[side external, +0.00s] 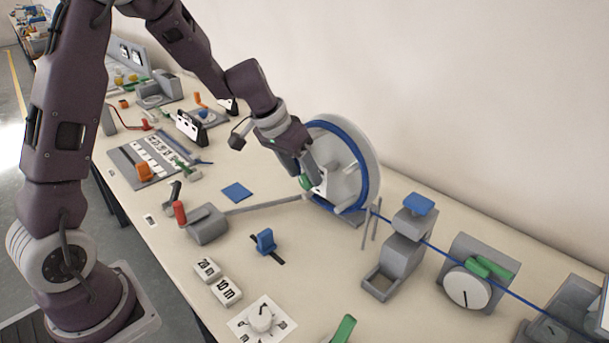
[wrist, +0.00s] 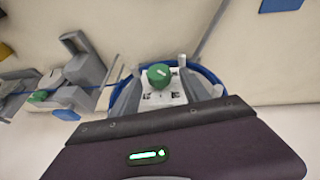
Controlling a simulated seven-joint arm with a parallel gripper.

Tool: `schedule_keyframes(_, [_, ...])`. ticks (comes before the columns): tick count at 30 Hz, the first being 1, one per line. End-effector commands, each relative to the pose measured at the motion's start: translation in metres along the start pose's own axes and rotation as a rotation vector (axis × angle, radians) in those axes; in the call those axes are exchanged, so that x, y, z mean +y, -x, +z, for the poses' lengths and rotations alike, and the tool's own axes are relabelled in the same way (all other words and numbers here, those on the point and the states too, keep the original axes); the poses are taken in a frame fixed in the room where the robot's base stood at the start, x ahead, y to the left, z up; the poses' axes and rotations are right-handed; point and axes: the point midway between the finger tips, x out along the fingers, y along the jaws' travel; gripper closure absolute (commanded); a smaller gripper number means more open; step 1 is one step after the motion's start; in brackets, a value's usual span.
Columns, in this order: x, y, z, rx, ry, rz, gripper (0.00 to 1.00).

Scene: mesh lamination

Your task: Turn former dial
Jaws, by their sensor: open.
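A large white wheel with a blue rim (side external: 372,165) stands upright near the wall. A green dial knob (side external: 306,182) sits at its centre, partly hidden by my gripper in the side view. In the wrist view the green knob (wrist: 159,76) is plain, mounted on a white plate (wrist: 172,97) with dark marks. My gripper (side external: 309,172) is open and right at the knob; its fingers lie close around or beside it. The wrist view shows my gripper (wrist: 160,90) facing the knob; whether the fingers touch it cannot be told.
Grey posts stick out from the wheel around the plate. A blue line runs from the wheel past a grey stand with a blue top (side external: 419,204) to a round gauge (side external: 467,288). A grey lever box (side external: 206,224) and a blue pad (side external: 237,191) lie on the table in front.

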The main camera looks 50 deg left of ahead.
Motion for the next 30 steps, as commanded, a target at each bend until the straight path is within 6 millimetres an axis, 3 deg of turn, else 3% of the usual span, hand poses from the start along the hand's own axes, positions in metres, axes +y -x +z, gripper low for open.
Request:
schedule_keyframes(3, [0.0, -0.013, 0.001, -0.002, 0.001, 0.001, 0.46])
schedule_keyframes(11, [0.0, -0.017, 0.0, 0.0, 0.001, 0.001, 0.46])
schedule_keyframes(20, [0.0, -0.016, 0.0, 0.0, 0.001, 0.001, 1.0])
schedule_keyframes(30, [-0.002, -0.016, 0.001, -0.002, 0.022, 0.044, 1.0])
